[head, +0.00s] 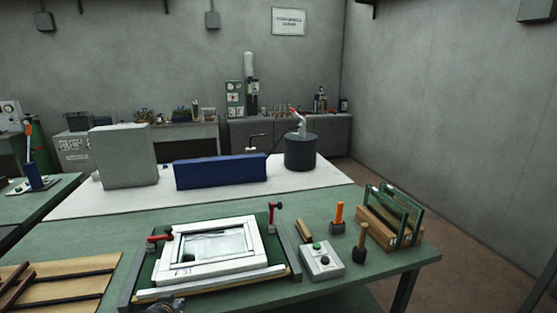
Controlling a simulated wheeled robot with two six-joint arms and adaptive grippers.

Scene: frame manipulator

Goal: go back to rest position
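Neither of my grippers shows clearly in the head view. A dark part (165,306) is cut off by the bottom edge, and I cannot tell what it is. A white frame (213,270) with a glass-like pane (215,243) lies on the green bench. Dark rails flank it at left and right. A red-handled clamp (160,238) stands at its left corner and another red-handled clamp (273,211) at its far right corner.
Right of the frame are a grey button box (321,262), an orange-handled tool (338,215), a mallet (361,242) and a wooden rack (378,233) with glass panes. A wooden board (75,277) lies left. A blue block (220,171) and dark cylinder (300,153) stand behind.

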